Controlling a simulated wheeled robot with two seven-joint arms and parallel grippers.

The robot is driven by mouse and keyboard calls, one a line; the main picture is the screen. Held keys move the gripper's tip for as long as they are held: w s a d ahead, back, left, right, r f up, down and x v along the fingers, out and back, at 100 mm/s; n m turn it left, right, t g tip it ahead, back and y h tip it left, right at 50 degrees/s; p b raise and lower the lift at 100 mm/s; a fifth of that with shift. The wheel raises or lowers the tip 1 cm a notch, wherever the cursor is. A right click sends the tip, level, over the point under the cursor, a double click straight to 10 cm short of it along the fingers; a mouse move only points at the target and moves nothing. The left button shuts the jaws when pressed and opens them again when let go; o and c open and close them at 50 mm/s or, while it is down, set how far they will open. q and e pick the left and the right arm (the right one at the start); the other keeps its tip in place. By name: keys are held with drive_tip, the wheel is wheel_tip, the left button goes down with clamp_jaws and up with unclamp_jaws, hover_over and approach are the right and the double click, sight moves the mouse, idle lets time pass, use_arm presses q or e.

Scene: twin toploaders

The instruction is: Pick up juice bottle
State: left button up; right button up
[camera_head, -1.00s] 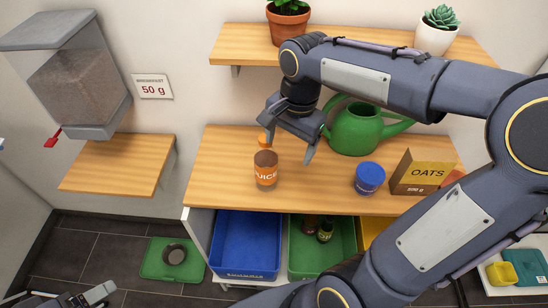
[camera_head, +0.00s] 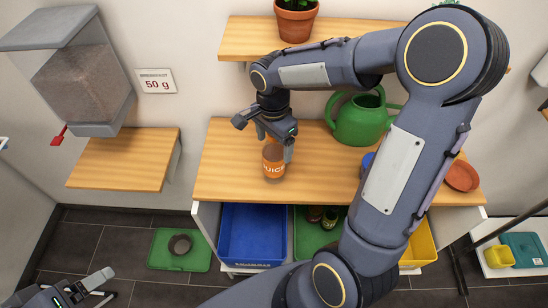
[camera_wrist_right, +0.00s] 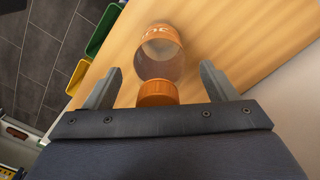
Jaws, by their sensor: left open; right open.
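The juice bottle (camera_head: 273,163), clear with an orange label, stands upright on the wooden counter (camera_head: 225,175). My right gripper (camera_head: 275,150) is over the bottle, pointing down, with its fingers around the upper part. In the right wrist view the bottle (camera_wrist_right: 160,52) and its orange cap (camera_wrist_right: 157,93) lie between the two open fingers (camera_wrist_right: 160,88), with gaps at both sides. My left gripper (camera_head: 106,285) is low at the bottom left, open and empty, away from the counter.
A green watering can (camera_head: 360,122) stands behind and right of the bottle. A blue lid (camera_head: 367,163) is mostly hidden by my right arm. Blue (camera_head: 250,235) and green bins sit under the counter. The counter left of the bottle is clear.

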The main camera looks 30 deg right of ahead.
drive_tip(key=shift+c, duration=0.3)
drive_tip(key=c, duration=1.2)
drive_tip(key=shift+c, duration=0.2)
